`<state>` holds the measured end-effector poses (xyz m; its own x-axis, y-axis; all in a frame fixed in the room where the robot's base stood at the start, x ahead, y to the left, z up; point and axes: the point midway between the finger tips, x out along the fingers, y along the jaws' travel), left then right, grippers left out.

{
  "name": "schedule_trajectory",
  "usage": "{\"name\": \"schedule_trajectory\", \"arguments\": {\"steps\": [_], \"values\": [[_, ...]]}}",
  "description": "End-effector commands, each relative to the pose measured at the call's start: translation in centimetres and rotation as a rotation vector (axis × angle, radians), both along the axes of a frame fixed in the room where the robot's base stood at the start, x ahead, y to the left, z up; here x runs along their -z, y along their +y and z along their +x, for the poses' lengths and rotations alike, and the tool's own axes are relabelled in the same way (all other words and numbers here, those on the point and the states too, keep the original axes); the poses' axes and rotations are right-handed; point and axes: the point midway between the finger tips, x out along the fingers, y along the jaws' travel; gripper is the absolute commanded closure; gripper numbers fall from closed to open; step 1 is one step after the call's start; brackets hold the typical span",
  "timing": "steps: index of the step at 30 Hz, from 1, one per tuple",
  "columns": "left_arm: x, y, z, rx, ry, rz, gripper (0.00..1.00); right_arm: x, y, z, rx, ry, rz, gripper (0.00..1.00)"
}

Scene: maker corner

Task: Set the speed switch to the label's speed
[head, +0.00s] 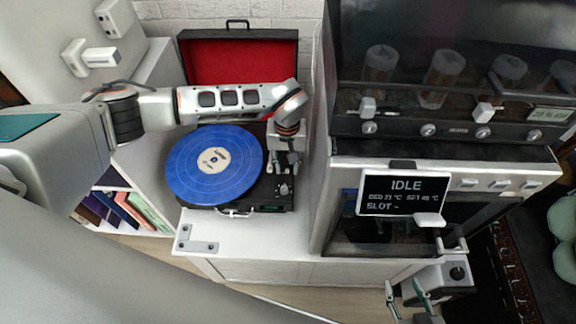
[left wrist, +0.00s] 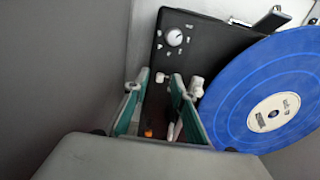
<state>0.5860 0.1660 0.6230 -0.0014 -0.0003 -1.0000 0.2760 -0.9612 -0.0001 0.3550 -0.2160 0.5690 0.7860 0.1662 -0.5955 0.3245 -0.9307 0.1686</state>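The record player (head: 250,203) is a black case with a red-lined lid open behind it. A blue record (head: 190,180) lies on it; the print on its pale centre label (head: 213,161) is too small to read. My left gripper (head: 272,172) points down over the deck, right of the record. In the left wrist view its fingers (left wrist: 157,84) stand apart with nothing held between them. A small white knob (left wrist: 160,77) shows by the fingertips and a round dial (left wrist: 174,37) beyond; I cannot tell which is the speed switch. My right gripper (head: 405,297) is open and empty at lower right.
A 3D printer-like machine (head: 345,235) with an IDLE screen (head: 404,192) stands right of the player. A dark cabinet with knobs and jars (head: 440,75) is above it. The white counter (head: 235,240) before the player has free room.

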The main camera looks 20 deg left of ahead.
Motion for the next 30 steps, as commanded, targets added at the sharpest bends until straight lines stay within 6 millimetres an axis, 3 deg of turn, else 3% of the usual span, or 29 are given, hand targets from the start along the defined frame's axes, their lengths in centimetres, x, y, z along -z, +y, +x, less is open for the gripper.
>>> {"name": "schedule_trajectory", "arguments": {"steps": [11,14,30], "values": [[0.6,0.0,0.1,0.000,-0.002,0.001,0.75,0.1,0.0,0.0,0.000,0.000,-0.002,0.60],[0.6,0.0,0.0,0.000,-0.002,0.001,1.00,0.1,0.0,0.0,0.000,0.000,-0.002,0.60],[0.6,0.4,1.2,-0.002,-0.001,0.001,1.00,0.1,0.0,0.0,0.000,0.001,0.000,0.60]]}}
